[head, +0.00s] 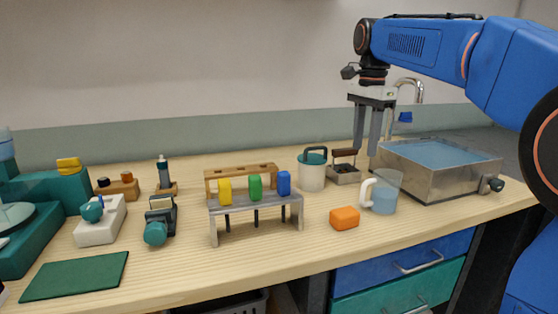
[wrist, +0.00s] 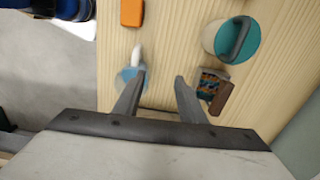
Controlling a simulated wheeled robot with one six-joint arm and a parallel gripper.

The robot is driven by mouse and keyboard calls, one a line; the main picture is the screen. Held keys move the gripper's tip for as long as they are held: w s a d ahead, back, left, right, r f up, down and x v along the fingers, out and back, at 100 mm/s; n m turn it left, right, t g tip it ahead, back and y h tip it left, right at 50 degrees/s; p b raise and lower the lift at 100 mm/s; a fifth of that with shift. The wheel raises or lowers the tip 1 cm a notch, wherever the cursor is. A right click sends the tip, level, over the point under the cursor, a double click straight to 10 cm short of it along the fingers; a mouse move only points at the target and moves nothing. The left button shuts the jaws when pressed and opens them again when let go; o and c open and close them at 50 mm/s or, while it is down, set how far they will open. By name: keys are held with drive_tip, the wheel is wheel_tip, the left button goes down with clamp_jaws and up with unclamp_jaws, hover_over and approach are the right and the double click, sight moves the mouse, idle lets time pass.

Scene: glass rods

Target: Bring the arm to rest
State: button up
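My blue arm reaches in from the right in the head view. My gripper (head: 367,135) points down above the bench, over the area between the brush tray and the metal water bath. Its two grey fingers are apart with nothing between them. In the wrist view my gripper (wrist: 158,82) also shows its fingers spread and empty, with the bench top below. The glass rods hang in a grey rack (head: 255,202) with yellow (head: 225,190), green (head: 255,187) and blue (head: 284,183) holders.
A metal water bath (head: 430,185) stands right of my gripper. Below are a glass beaker (head: 385,197), an orange block (head: 344,217), a teal-lidded pot (head: 311,172) and a small tray (head: 345,176) with a brown-handled item. A green mat (head: 75,276) lies front left.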

drive_tip(key=s+d+f+n+t, duration=0.2)
drive_tip(key=s+f+n, duration=0.5)
drive_tip(key=s+f, duration=0.6)
drive_tip(key=s+d+f+n+t, duration=0.2)
drive_tip(key=s+d+f+n, duration=0.2)
drive_tip(key=s+f, duration=1)
drive_tip(key=s+n, duration=0.2)
drive_tip(key=s, duration=0.3)
drive_tip(key=shift+d+f+n+t, duration=0.15)
drive_tip(key=shift+d+n+t, duration=0.15)
drive_tip(key=shift+n, duration=0.1)
